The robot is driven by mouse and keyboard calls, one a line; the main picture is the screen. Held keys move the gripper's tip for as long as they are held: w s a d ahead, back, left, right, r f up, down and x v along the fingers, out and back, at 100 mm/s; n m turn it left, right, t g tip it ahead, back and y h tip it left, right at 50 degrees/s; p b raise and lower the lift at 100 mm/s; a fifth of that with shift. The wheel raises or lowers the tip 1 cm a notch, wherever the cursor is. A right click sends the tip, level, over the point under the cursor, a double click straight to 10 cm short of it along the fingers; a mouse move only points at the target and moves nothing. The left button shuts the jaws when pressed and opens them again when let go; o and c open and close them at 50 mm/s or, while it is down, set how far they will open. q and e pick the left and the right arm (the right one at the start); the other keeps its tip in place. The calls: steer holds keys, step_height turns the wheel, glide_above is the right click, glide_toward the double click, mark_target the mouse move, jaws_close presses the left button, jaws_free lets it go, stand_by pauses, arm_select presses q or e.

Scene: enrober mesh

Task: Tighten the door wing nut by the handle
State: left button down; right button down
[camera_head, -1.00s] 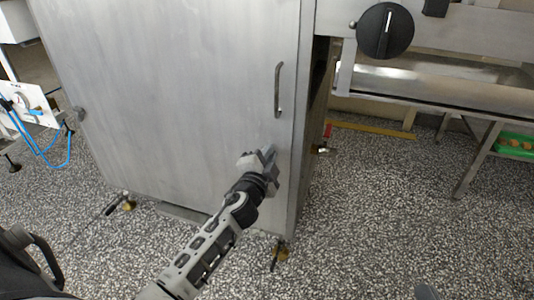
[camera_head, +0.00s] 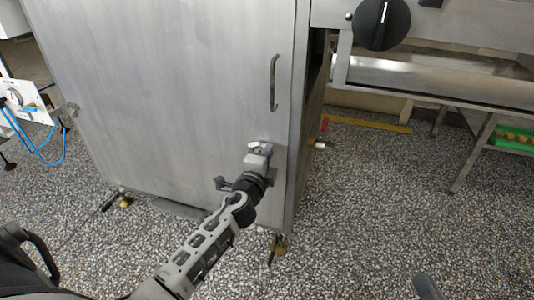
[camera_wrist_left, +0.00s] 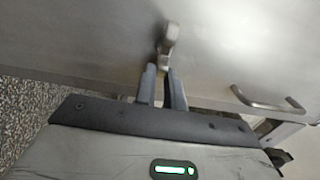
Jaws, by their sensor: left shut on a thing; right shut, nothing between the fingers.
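The grey metal cabinet door (camera_head: 170,90) fills the left and middle of the head view. Its bar handle (camera_head: 273,82) stands upright near the right edge and also shows in the left wrist view (camera_wrist_left: 268,103). Below the handle is the small wing nut (camera_head: 262,147), mostly hidden by my gripper in the head view. In the left wrist view the wing nut (camera_wrist_left: 168,38) sticks out from the door at the fingertips. My left gripper (camera_head: 258,160) is shut on it. My right gripper (camera_head: 427,287) barely shows at the bottom edge, shut and empty.
A black rotary knob (camera_head: 379,24) sits on the machine at upper right. A metal table with a green tray (camera_head: 513,138) stands at the right. Blue hoses (camera_head: 40,150) hang at the left. The speckled floor (camera_head: 370,210) is clear at right.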

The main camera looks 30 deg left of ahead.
arm_select(q)
steer(key=shift+d+f, duration=0.15)
steer(key=c, duration=1.5)
jaws_free()
